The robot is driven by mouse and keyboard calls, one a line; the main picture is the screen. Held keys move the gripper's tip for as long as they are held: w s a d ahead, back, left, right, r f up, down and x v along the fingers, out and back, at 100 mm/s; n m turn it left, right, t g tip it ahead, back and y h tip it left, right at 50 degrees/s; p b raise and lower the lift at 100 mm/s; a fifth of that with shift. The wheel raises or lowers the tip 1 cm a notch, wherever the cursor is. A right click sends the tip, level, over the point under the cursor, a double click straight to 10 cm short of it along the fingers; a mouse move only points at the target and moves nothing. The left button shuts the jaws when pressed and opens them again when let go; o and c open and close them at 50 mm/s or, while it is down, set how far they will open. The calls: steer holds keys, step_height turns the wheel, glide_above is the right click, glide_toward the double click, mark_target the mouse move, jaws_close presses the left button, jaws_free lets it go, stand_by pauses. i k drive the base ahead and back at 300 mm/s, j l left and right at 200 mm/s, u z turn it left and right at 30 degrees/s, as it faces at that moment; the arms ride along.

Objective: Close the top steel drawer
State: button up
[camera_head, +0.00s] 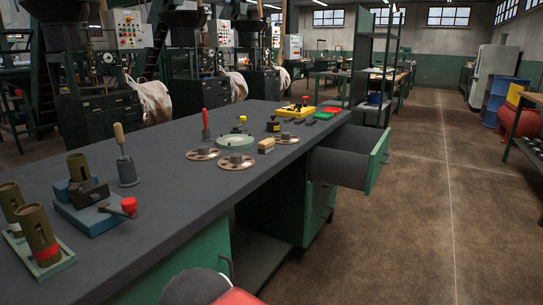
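The top drawer (340,170) at the far end of the long workbench is open. It sticks out to the right from under the bench top, with a dark grey box and a green front panel (378,160). A handle shows on the panel's outer side. Nothing is visible inside the drawer, though its floor shows only in part. My gripper is not in view. A rounded grey and red shape (205,288) at the bottom edge looks like part of my arm, well short of the drawer.
The workbench (120,225) carries brass-coloured cylinders (38,235), round discs and small tools. Green closed cabinet fronts (318,205) stand below the open drawer. The brown floor (400,240) to the right is clear. A green-framed table (525,150) stands at the right edge.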

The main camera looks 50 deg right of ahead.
mark_target(351, 157)
steer(key=k+l+z, duration=0.1)
steer(key=k+z, duration=0.15)
steer(key=k, duration=0.35)
steer(key=z, duration=1.85)
steer(key=i+l, duration=0.15)
steer(key=i, duration=0.45)
steer(key=i+l, duration=0.1)
steer(key=i, duration=0.55)
steer(key=i+l, duration=0.15)
steer(key=i, duration=0.45)
steer(key=i+l, duration=0.1)
steer(key=i, duration=0.5)
steer(key=u, duration=0.05)
